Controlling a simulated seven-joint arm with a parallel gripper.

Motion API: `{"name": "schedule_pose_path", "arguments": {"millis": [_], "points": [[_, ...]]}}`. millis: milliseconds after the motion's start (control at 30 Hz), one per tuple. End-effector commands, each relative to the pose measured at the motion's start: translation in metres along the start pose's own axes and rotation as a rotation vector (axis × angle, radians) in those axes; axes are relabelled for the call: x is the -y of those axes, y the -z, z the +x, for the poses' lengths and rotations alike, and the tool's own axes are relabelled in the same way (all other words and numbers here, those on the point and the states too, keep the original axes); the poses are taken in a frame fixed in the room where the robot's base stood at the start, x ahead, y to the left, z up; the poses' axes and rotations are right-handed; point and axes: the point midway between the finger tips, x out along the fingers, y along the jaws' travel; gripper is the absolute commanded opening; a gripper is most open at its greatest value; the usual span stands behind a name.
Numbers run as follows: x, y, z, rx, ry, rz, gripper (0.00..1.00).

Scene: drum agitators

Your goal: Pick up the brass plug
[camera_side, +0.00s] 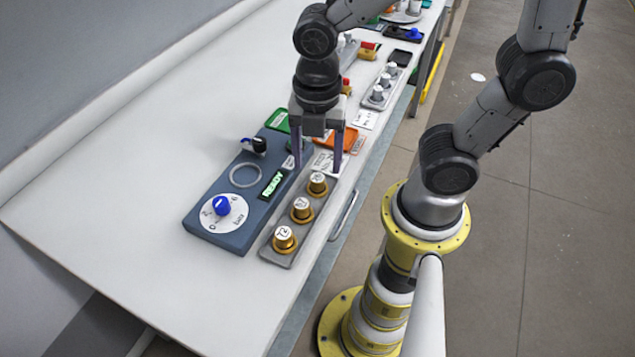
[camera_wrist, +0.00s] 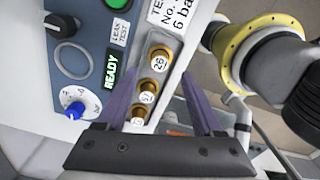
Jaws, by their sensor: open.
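Three brass plugs with white numbered tops stand upright in a row in a grey tray (camera_side: 275,256). They are the far plug (camera_side: 318,184), the middle plug (camera_side: 302,209) and the near plug (camera_side: 285,240). In the wrist view, the far plug (camera_wrist: 159,58) seems to read 26; the middle plug (camera_wrist: 147,93) and near plug (camera_wrist: 138,118) show below it. My gripper (camera_side: 319,165) points down, open and empty, above the tray's far end. In the wrist view my gripper (camera_wrist: 159,78) has a finger on each side of the row. I see no contact with any plug.
A blue panel (camera_side: 205,222) with a blue-knobbed dial (camera_side: 223,207), a black knob (camera_side: 257,145) and a lit READY sign (camera_side: 273,184) lies left of the tray. An orange tray (camera_side: 349,138) is behind my gripper. The white bench (camera_side: 110,220) is clear at left.

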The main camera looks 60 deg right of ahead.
Motion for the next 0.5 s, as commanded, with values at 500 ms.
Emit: {"name": "schedule_pose_path", "arguments": {"millis": [500], "points": [[0.000,-0.003,0.043,0.000,0.001,0.000,0.69]]}}
